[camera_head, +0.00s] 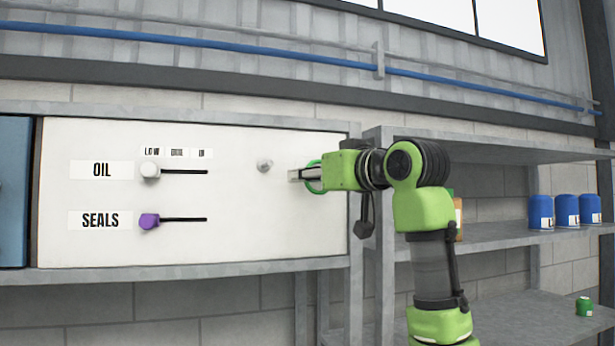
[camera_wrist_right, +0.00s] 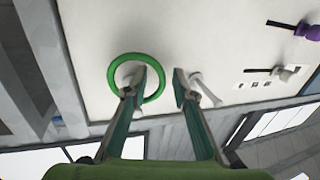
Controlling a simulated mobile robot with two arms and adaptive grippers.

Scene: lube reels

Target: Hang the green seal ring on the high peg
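The green seal ring (camera_wrist_right: 160,88) shows on the left of the right wrist view, around a pale peg (camera_wrist_right: 130,76) at the white panel. In the head view, part of the ring (camera_head: 313,187) shows behind my right gripper (camera_head: 294,175). My left gripper is not in view.
The white panel (camera_head: 235,235) carries a white OIL slider knob (camera_head: 149,171) and a purple SEALS knob (camera_head: 149,221). Grey shelves (camera_head: 490,235) at the right hold several blue cans (camera_head: 541,212) and a small green can (camera_head: 584,306).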

